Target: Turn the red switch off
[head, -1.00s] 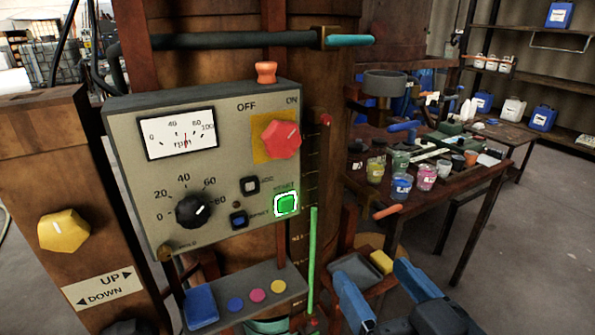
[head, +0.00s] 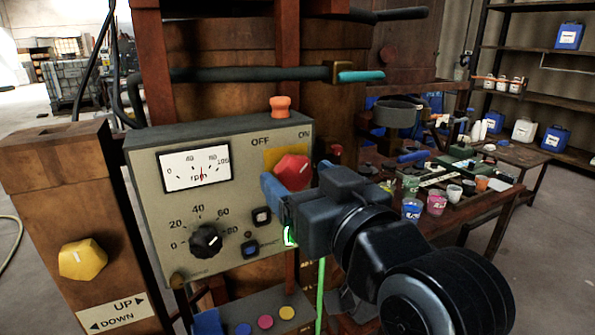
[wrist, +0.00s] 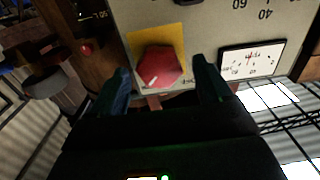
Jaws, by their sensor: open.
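The red switch (head: 292,172) is a faceted knob on a yellow plate on the grey control panel (head: 150,200), below the words OFF and ON. Its white mark points up and right, toward ON. It also shows in the wrist view (wrist: 160,66), upside down. My gripper (head: 296,181) is at the panel's right side, in front of the switch. In the wrist view its two blue fingers (wrist: 161,74) are apart, one on each side of the knob's image, with nothing held. I cannot tell whether they touch it.
The rpm meter (head: 196,168), black dial (head: 206,240) and partly hidden green button (head: 289,236) share the panel. An orange knob (head: 280,106) stands on top. A dark pipe (head: 240,74) crosses above. A yellow knob (head: 82,259) is at left. A cluttered table (head: 490,205) stands behind at right.

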